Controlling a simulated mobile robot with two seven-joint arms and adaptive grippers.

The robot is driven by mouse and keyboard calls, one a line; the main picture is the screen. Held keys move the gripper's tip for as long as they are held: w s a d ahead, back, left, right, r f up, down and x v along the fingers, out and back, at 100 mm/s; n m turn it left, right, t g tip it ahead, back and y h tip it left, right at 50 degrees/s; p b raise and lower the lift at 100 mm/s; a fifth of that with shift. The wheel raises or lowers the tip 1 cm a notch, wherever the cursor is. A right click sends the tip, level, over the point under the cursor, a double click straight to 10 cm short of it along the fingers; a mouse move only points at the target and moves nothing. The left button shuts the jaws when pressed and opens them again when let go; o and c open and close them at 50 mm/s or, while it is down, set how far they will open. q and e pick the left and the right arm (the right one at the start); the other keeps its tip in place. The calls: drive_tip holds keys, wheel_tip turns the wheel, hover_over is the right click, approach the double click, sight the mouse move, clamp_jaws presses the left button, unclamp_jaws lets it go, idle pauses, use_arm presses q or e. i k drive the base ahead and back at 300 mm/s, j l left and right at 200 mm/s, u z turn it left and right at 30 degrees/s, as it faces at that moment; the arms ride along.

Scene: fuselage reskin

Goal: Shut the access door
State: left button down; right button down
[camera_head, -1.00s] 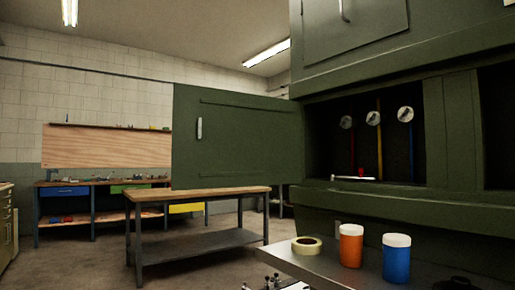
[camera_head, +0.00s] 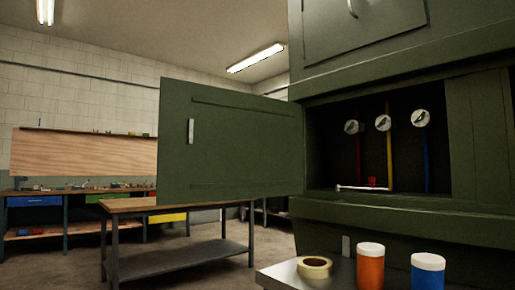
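The access door (camera_head: 235,148) is a dark green panel with a pale vertical handle (camera_head: 191,131) near its left edge. It stands wide open, swung out to the left of the green fuselage (camera_head: 375,215). Its right edge meets the left side of a dark opening (camera_head: 330,150). Inside the opening are several round white-faced fittings with red, yellow and blue lines below them. A pale rod-like item (camera_head: 365,188) and a small red thing (camera_head: 374,181) lie on the opening's lower ledge. Neither of my grippers shows in the head view.
A grey bench (camera_head: 285,275) at the front bears a tape roll (camera_head: 314,267), an orange jar (camera_head: 370,266) and a blue jar (camera_head: 427,272). A wood-topped table (camera_head: 130,205) stands behind and below the door. Bare floor shows between the two.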

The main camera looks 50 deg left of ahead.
sight(246, 146)
drive_tip(key=k+j+z, duration=0.1)
drive_tip(key=j+z, duration=0.3)
drive_tip(key=j, duration=1.3)
drive_tip(key=k+j, duration=0.1)
drive_tip(key=j, duration=0.45)
drive_tip(key=j+z, duration=0.1)
drive_tip(key=j, duration=0.5)
drive_tip(key=k+j, duration=0.15)
drive_tip(key=j, duration=0.4)
